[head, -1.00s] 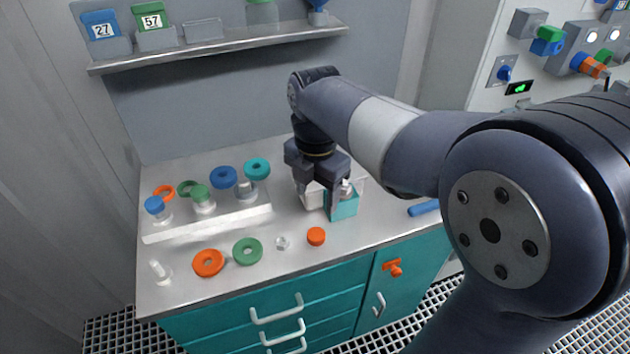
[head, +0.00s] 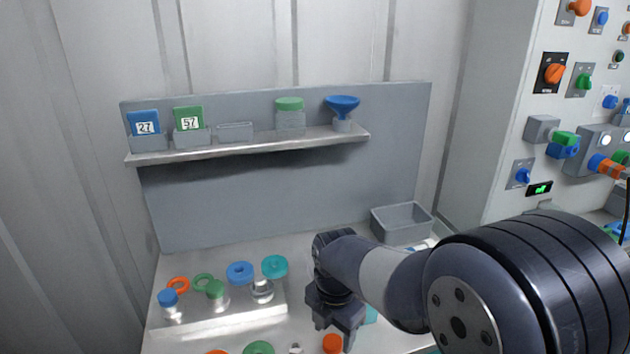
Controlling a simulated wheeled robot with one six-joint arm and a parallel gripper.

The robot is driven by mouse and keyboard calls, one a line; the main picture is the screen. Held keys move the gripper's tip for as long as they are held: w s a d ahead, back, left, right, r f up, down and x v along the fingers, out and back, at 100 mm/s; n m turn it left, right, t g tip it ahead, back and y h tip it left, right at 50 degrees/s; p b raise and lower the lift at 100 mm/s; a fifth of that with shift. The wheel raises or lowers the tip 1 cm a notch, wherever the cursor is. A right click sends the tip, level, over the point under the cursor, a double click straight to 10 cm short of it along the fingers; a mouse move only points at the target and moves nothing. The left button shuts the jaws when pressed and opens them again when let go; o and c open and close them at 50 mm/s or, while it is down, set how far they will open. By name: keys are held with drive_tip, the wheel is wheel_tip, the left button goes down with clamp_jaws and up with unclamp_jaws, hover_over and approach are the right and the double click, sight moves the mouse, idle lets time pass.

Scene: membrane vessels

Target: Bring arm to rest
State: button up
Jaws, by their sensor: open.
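My gripper (head: 335,335) points down over the right part of the bench top (head: 215,342), just left of a teal block-like thing that shows only in part behind it. Its jaws are open, and I see nothing held between them. My arm reaches in from the lower right, bent at the wrist above the bench. The fingertips are near the bottom edge of the picture, close to an orange cap (head: 332,343).
A raised rack (head: 220,325) holds several capped vessels and rings on the left. A shelf (head: 250,146) with bins, a green-lidded jar and a blue funnel (head: 342,103) runs above. A grey bin (head: 402,222) stands behind my arm. A control panel (head: 560,120) is at right.

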drive_tip(key=shift+r, duration=0.35)
drive_tip(key=shift+f, duration=0.1)
